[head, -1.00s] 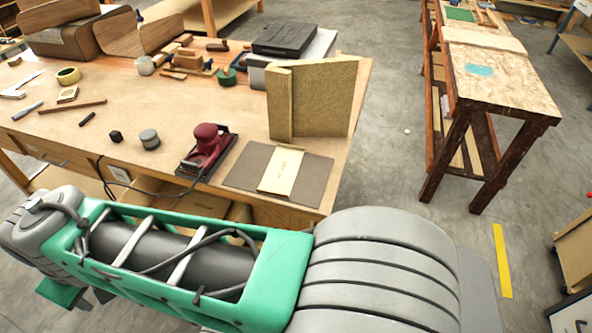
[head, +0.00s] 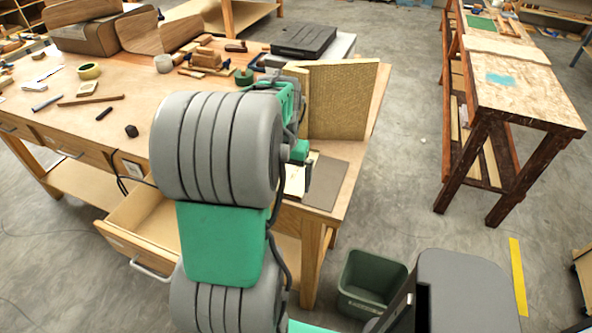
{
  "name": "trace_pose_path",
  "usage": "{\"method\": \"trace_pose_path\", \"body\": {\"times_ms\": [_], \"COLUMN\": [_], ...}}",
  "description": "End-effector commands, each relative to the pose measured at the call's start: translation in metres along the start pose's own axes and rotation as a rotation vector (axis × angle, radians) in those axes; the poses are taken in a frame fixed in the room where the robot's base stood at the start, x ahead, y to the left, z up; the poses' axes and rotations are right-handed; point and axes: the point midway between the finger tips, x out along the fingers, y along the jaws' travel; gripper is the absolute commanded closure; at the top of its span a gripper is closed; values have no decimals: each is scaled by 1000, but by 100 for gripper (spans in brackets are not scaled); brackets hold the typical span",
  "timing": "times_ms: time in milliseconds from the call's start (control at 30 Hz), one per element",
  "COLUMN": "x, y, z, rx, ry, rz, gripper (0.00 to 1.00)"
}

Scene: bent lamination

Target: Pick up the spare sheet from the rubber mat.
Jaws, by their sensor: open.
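The rubber mat (head: 332,184), flat and grey-brown, lies at the table's front right corner. The spare sheet (head: 294,182), a pale cream strip, lies on it; only its right part shows beside my arm. My gripper (head: 300,152) is mostly hidden behind my arm; a green part of it shows above the mat, close to the sheet in the picture. Its fingertips are hidden, and I cannot tell its height above the sheet. I see nothing held in it.
A tan upright panel (head: 341,100) stands just behind the mat. A black case (head: 304,41) lies further back. An open drawer (head: 150,232) juts from the table front. A green bin (head: 371,283) stands on the floor. A workbench (head: 527,90) is at right, across clear floor.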

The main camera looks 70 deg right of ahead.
Motion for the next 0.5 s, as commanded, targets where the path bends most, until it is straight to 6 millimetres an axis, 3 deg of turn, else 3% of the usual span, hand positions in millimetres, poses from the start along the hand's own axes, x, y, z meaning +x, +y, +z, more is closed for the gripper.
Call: {"method": "trace_pose_path", "body": {"times_ms": [200, 433, 500], "x": [35, 39, 39], "y": [-2, -2, -2], "z": [3, 2, 2], "rx": [-1, -1, -2], "ry": [-2, 1, 0], "rz": [1, 0, 0], "gripper": [0, 0, 5]}}
